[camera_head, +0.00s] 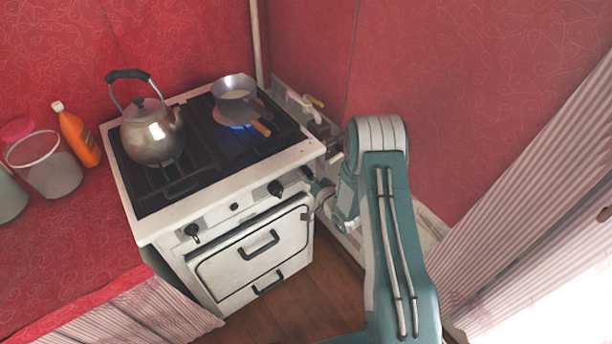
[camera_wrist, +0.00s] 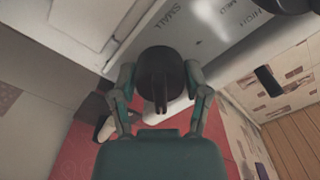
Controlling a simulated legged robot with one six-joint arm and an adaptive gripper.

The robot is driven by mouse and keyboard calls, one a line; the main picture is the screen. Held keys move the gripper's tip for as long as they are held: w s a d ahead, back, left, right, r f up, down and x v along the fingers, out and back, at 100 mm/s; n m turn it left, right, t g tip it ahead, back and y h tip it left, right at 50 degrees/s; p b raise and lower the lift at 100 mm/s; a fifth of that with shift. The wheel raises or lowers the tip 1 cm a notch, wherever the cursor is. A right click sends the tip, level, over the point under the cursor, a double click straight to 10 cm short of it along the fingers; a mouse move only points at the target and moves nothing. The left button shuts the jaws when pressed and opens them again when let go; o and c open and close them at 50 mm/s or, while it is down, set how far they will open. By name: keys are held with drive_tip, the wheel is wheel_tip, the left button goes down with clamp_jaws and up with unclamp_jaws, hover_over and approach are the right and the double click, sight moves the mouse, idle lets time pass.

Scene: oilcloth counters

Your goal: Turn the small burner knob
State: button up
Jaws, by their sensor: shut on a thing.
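The small burner knob (camera_wrist: 161,68) is round and black with a raised grip bar. In the wrist view it sits between the two fingers of my gripper (camera_wrist: 160,78), one finger against each side. The word SMALL is printed on the panel beside it. In the head view my gripper (camera_head: 318,192) is at the right end of the white stove's front panel (camera_head: 215,216), and my arm and fingers hide much of that area.
A kettle (camera_head: 152,138) and a pan (camera_head: 236,98) stand on the stove, with blue flame (camera_head: 238,126) under the pan. Another black knob (camera_head: 276,188) is left of my gripper. An orange bottle (camera_head: 78,137) and glass jar (camera_head: 50,170) stand on the left counter.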

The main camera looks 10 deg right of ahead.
drive_tip(key=m, duration=0.5)
drive_tip(key=shift+w+d, duration=0.1)
drive_tip(key=shift+m, duration=1.8)
drive_tip(key=shift+f, duration=0.1)
drive_tip(key=o, duration=1.2)
drive_tip(key=shift+c, duration=0.2)
drive_tip(key=v, duration=1.2)
